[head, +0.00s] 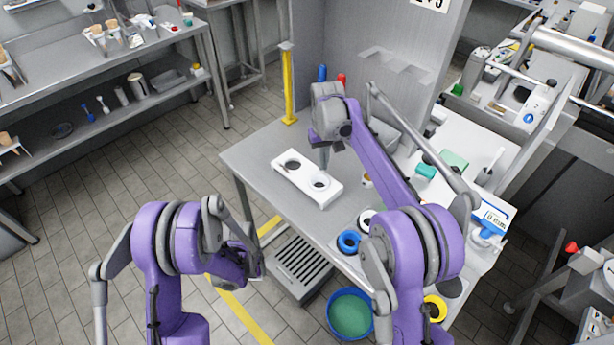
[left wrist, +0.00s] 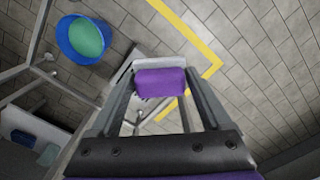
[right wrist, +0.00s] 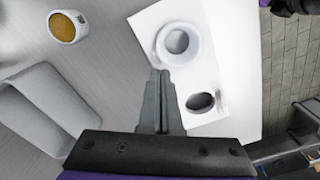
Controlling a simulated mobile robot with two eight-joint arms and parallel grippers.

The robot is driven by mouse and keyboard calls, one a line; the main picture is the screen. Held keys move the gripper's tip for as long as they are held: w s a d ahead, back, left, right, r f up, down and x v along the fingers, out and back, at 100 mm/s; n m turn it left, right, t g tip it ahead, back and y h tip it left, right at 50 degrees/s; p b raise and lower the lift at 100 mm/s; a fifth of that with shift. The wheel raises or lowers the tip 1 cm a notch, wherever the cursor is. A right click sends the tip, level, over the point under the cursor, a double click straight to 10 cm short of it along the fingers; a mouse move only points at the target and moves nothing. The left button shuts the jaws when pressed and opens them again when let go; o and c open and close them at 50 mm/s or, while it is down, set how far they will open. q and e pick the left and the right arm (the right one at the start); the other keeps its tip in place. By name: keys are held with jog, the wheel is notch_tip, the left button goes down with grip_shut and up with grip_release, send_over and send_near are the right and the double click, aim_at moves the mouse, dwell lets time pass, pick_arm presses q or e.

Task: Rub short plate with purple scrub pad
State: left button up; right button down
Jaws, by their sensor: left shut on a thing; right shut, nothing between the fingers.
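The purple scrub pad (left wrist: 160,82) is between the fingers of my left gripper (left wrist: 159,88), which is shut on it above the floor in the left wrist view. In the head view my left arm hides most of that gripper, and I cannot make out the pad there. A white plate (head: 306,181) with two round features lies on the grey table; I cannot tell if it is the short plate. It also shows in the right wrist view (right wrist: 208,75). My right gripper (right wrist: 160,76) is shut and empty, its tips over the plate's edge near the ringed opening.
The grey table (head: 262,148) also bears a blue ring (head: 348,242) and a white ring. A cup with amber contents (right wrist: 66,27) and a grey tray (right wrist: 38,108) are left of my right gripper. A blue tub (head: 331,322) and a slatted box (head: 298,269) are low beside the table.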

pick_arm(q)
jog(key=shift+s+f+b, duration=0.3)
jog(key=shift+f+b, duration=0.05)
jog(key=shift+f, duration=0.2)
pick_arm(e)
jog(key=shift+f, duration=0.95)
jog(key=shift+r, duration=0.1)
